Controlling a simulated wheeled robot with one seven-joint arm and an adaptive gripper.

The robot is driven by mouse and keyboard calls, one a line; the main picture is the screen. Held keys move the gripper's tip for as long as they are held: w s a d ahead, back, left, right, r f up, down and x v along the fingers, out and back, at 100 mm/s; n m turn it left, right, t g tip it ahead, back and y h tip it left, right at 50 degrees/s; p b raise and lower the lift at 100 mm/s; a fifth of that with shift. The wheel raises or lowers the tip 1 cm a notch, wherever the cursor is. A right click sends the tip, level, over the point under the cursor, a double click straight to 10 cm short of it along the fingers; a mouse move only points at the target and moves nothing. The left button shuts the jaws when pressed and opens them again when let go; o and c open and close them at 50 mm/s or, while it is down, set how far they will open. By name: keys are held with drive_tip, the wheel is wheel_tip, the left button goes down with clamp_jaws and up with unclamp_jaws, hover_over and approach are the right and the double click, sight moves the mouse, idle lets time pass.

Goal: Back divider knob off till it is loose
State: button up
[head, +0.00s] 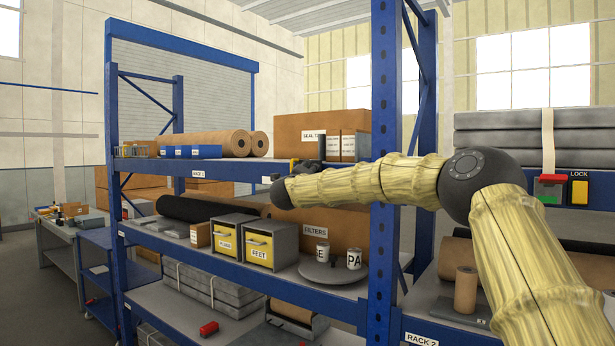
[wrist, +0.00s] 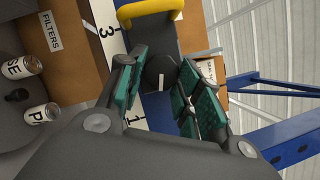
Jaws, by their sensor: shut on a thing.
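The divider knob (wrist: 158,68) is a dark round knob with a white mark on its face, in the middle of the wrist view. My gripper (wrist: 160,85) has its teal-padded fingers on both sides of the knob and is shut on it. Behind the knob is a dark divider plate (wrist: 158,36) with a yellow handle (wrist: 150,10) at its top in the picture. A white numbered strip (wrist: 107,28) runs beside it. In the head view my gripper (head: 283,184) is at the front edge of the upper shelf; my arm hides most of it and the knob.
The upper shelf (head: 225,168) of the blue rack holds brown rolls (head: 215,143), blue bins (head: 192,152) and a seal carton (head: 290,125). Below are a filters box (head: 325,222), yellow-fronted drawers (head: 258,249) and labelled cans (head: 354,259). A blue rack post (head: 384,100) stands close behind my arm.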

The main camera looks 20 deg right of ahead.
drive_tip(key=shift+a+r+n+g+y+p, duration=0.15)
drive_tip(key=shift+n+g+y+p, duration=0.4)
drive_tip(key=shift+n+p, duration=1.2)
drive_tip(key=shift+d+r+n+g+y+p, duration=0.2)
drive_tip(key=shift+n+g+p, duration=0.5)
drive_tip(key=shift+n+p, duration=1.05)
drive_tip(key=shift+a+r+n+g+y+p, duration=0.15)
drive_tip(key=shift+n+g+y+p, duration=0.4)
drive_tip(key=shift+n+p, duration=1.2)
drive_tip(key=shift+f+n+g+b, duration=0.1)
drive_tip(key=shift+n+g+b, duration=0.2)
drive_tip(key=shift+n, duration=0.15)
drive_tip(key=o, duration=1)
